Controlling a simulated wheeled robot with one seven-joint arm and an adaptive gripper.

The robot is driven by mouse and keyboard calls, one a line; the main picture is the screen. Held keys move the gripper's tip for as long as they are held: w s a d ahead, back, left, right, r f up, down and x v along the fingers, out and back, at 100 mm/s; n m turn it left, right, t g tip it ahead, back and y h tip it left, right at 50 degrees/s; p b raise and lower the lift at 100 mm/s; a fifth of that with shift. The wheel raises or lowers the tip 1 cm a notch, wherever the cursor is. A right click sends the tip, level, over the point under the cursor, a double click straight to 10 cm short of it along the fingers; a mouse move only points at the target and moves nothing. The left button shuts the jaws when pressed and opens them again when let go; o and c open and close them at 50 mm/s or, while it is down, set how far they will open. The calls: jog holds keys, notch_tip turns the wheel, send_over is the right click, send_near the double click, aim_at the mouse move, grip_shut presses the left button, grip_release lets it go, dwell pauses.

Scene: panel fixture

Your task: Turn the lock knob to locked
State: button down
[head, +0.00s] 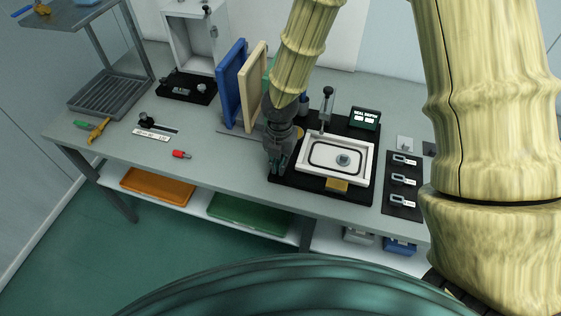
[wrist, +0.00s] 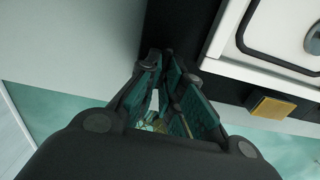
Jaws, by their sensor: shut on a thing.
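My gripper (head: 279,165) points down at the left front part of the black fixture base (head: 300,183). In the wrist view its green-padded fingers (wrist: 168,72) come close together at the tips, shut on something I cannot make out. No lock knob shows clearly; the base under the fingers is hidden. Right of my gripper, a white framed panel (head: 309,168) with a black seal line lies on the base. A grey round piece (head: 343,160) sits at its middle, apart from my gripper, and its edge shows in the wrist view (wrist: 314,40).
A yellow block (head: 337,185) sits at the base's front edge. Behind stand an upright black-topped lever (head: 327,95) and a seal-depth display (head: 365,118). Blue (head: 232,85) and cream (head: 253,85) panels stand behind my gripper. A black strip with latches (head: 403,205) lies right.

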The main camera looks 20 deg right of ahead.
jog(key=m, duration=0.2)
jog(key=m+p, duration=0.1)
jog(key=m, duration=0.1)
jog(key=shift+w+a+r+p, duration=0.1)
jog(key=shift+w+a+p, duration=0.1)
jog(key=shift+p, duration=0.1)
jog(key=m+p, duration=0.1)
jog(key=m, duration=0.4)
jog(key=shift+w, duration=0.2)
jog(key=m, duration=0.4)
jog(key=shift+w+p, duration=0.25)
jog(key=shift+p, duration=0.1)
jog(key=shift+w+d+m, duration=0.1)
jog(key=shift+w+m, duration=0.05)
jog(key=shift+m, duration=1.95)
jog(key=c, duration=1.6)
grip_release()
notch_tip(320, 180, up, 12)
